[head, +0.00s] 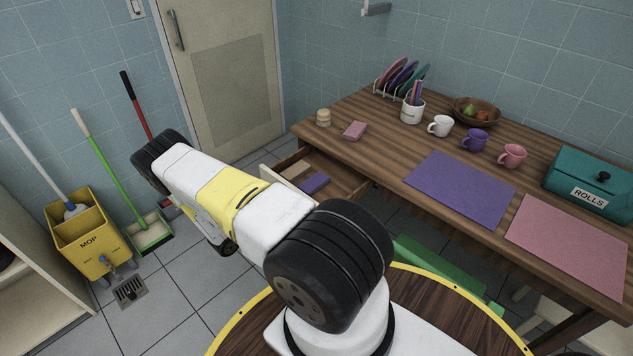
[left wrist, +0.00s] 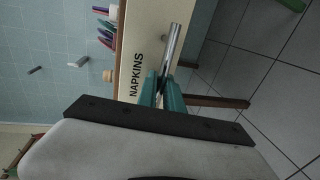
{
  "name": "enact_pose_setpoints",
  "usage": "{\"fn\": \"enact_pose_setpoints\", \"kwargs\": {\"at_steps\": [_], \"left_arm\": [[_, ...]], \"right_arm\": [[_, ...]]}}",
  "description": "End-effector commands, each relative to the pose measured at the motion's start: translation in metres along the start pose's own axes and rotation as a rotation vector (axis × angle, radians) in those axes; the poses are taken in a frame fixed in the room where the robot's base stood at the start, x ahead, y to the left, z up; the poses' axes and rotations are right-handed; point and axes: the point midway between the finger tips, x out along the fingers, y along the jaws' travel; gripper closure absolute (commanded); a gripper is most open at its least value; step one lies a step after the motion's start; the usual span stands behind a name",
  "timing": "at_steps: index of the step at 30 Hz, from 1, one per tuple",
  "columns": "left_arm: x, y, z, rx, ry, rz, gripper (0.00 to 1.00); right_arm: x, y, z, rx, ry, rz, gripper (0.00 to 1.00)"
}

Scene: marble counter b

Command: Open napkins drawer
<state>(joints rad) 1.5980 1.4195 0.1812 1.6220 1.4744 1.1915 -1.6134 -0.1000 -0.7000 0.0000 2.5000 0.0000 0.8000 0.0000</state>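The napkins drawer (head: 345,182) is pulled out from the left end of the wooden counter in the head view. A purple napkin stack (head: 314,183) and a tan one (head: 296,171) lie inside. In the left wrist view its pale front (left wrist: 150,38) carries the label NAPKINS and a metal bar handle (left wrist: 174,44). My left gripper (left wrist: 162,88) has its teal fingers on both sides of the bar and looks shut on it. In the head view my left arm hides the gripper, the handle and most of the drawer front. My right gripper is not in view.
The counter (head: 390,150) holds mugs, a fruit bowl (head: 477,110), purple and pink mats, and a teal rolls box (head: 590,183).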

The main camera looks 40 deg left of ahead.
Motion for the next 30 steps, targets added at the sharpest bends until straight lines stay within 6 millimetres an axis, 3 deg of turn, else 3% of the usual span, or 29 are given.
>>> {"fn": "enact_pose_setpoints", "kwargs": {"at_steps": [1, 3, 14, 24, 30], "left_arm": [[0.000, -0.001, 0.001, -0.001, -0.002, -0.003, 0.82], [0.000, -0.001, 0.001, -0.001, -0.002, -0.002, 0.68], [-0.004, -0.001, 0.000, 0.000, 0.001, -0.001, 0.68], [-0.057, -0.001, -0.001, -0.001, 0.003, -0.002, 0.68], [-0.076, -0.001, 0.000, -0.001, 0.001, -0.001, 0.68]], "right_arm": [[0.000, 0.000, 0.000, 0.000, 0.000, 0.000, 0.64], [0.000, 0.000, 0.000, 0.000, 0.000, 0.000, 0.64], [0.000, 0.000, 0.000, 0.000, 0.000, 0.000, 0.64], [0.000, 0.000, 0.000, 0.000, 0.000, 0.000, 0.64], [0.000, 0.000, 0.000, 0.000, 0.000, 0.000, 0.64]]}}
